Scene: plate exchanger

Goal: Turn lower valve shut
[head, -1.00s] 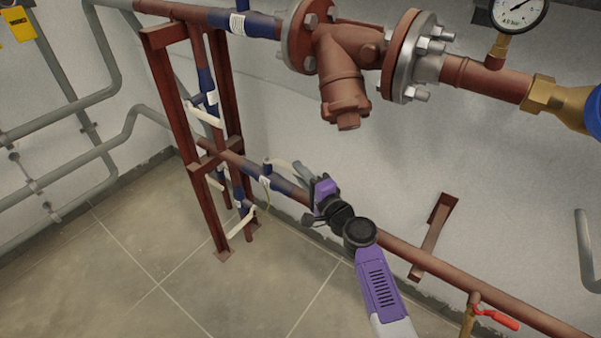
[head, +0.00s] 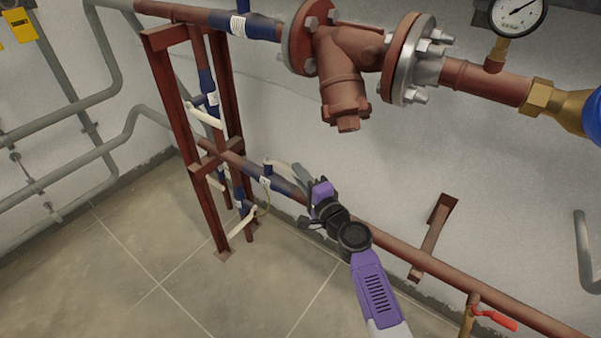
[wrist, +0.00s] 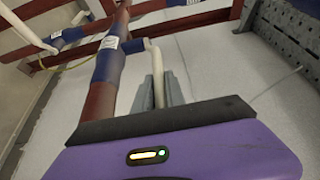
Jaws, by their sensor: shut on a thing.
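The lower valve (head: 277,184) is a blue body with a white label on the lower red-brown pipe. Its cream lever handle (head: 279,163) starts at a blue stem and runs along the wall side of the pipe toward my gripper (head: 301,176). In the wrist view the blue valve body (wrist: 109,66) is left of centre, and the handle (wrist: 156,62) bends down between my grey fingers (wrist: 159,93). My gripper is shut on the handle's free end. The fingers hide part of that end.
A red-brown steel frame (head: 181,113) with other cream-handled valves stands to the left. A large flanged pipe fitting (head: 345,75) hangs above my arm. A wall bracket (head: 432,235) and a red-handled tap (head: 494,318) are at the right. The tiled floor (head: 130,270) is clear.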

